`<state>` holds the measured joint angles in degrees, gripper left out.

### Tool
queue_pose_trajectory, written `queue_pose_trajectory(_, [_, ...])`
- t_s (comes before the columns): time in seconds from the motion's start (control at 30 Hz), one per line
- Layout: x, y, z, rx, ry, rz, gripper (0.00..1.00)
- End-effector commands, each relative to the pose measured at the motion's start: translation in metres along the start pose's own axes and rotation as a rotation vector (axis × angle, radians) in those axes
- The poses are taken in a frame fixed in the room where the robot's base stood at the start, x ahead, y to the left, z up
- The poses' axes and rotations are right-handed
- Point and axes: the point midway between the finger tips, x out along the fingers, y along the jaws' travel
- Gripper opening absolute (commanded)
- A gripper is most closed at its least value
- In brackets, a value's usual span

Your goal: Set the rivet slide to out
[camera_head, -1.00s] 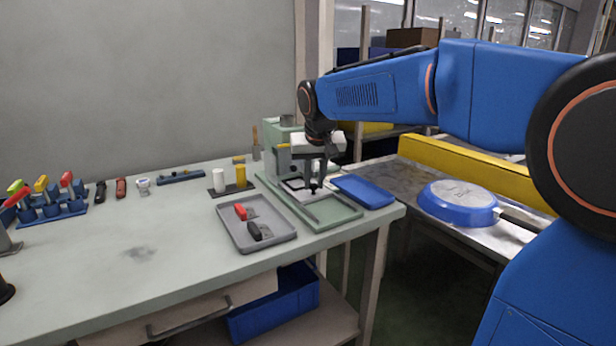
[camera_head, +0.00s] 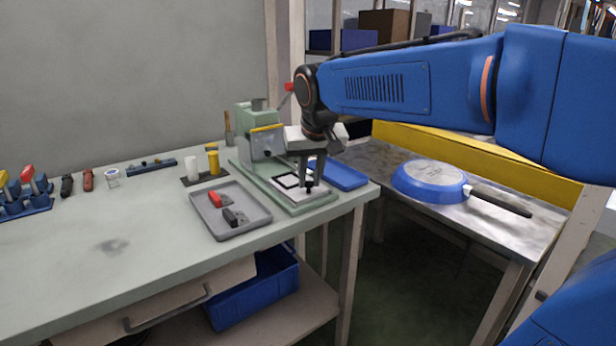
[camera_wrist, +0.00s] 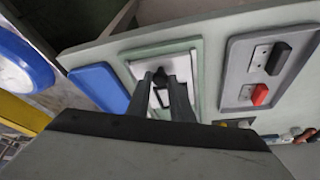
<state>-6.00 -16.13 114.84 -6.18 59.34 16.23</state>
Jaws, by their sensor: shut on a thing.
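The green rivet press (camera_head: 262,143) stands at the table's right end, with a grey guard under a yellow bar. Its pale slide plate (camera_head: 287,192), with a black square frame (camera_head: 285,181), lies near the front end of the green base (camera_head: 322,204). My gripper (camera_head: 308,187) points down at the front of the slide and is shut on its small black knob (camera_head: 309,189). In the wrist view the knob (camera_wrist: 160,75) sits between my two fingertips, with the slide plate (camera_wrist: 188,55) around it.
A grey tray (camera_head: 222,236) with red-handled and black-handled parts lies left of the press. A blue tray (camera_head: 344,176) lies right of it. A blue pan (camera_head: 430,180) rests upside down on the metal conveyor table (camera_head: 500,228). White and yellow cylinders stand behind the grey tray.

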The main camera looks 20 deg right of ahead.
Motion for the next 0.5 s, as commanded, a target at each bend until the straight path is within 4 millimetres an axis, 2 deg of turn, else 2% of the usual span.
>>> queue_pose_trajectory(0.03, [-0.0003, 0.0012, 0.0027, 0.0, -0.006, 0.003, 0.22])
queue_pose_trajectory(0.1, [-0.0002, 0.0012, 0.0027, 0.0, -0.006, 0.003, 0.38])
queue_pose_trajectory(0.5, [-0.0049, 0.0006, 0.0014, 0.0, -0.004, 0.002, 0.38])
